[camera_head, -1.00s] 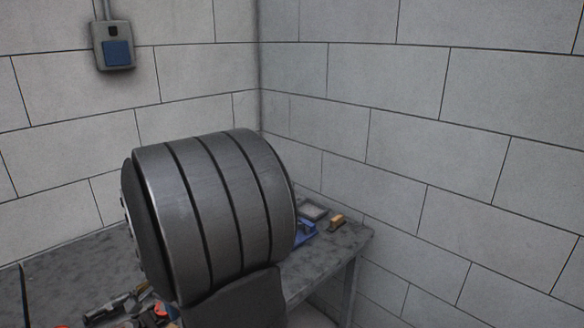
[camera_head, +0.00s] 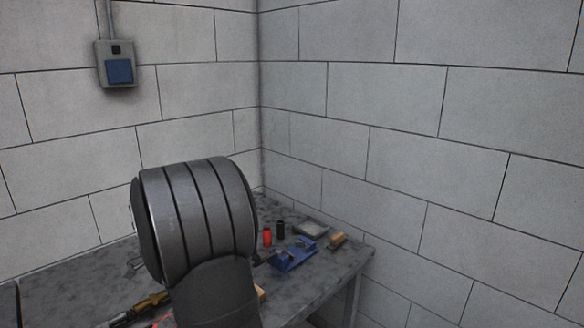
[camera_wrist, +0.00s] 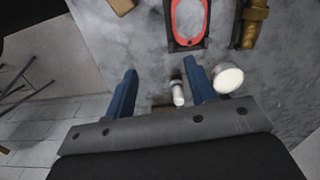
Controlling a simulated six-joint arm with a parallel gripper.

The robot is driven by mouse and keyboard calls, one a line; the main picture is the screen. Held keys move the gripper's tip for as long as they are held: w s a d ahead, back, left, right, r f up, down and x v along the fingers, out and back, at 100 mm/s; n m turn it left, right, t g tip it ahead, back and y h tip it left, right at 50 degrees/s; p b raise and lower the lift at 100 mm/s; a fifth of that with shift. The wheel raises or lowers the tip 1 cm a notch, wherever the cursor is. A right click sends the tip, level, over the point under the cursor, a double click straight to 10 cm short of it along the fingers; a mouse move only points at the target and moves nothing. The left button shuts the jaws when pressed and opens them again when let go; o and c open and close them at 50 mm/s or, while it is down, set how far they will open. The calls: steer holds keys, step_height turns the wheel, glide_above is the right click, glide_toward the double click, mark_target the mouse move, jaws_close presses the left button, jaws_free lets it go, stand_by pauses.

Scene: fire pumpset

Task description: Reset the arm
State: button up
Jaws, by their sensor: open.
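My gripper (camera_wrist: 160,80) shows in the wrist view as two blue fingers, spread apart with nothing held between them. A small white-ended cylinder (camera_wrist: 178,93) shows near the inner side of the right finger, apparently lower down on the bench. A white round object (camera_wrist: 229,80) is just right of that finger. In the head view, my large grey arm joint stands over the workbench (camera_head: 70,270) and hides its middle. My gripper is not visible in that view.
On the bench are a red cylinder (camera_head: 267,237), a black cylinder (camera_head: 281,230), a blue vise-like tool (camera_head: 295,255), a grey tray (camera_head: 311,229) and a wooden-handled brush (camera_head: 338,240). A brass fitting (camera_wrist: 253,22) and red oval part (camera_wrist: 187,20) lie ahead of my fingers. Block walls close the corner.

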steer(key=shift+m, duration=0.7)
steer(key=shift+w+a+f, duration=0.8)
steer(key=shift+a+f, duration=0.05)
steer(key=shift+a, duration=0.15)
steer(key=shift+w+a+f, duration=0.8)
steer(key=shift+a, duration=0.15)
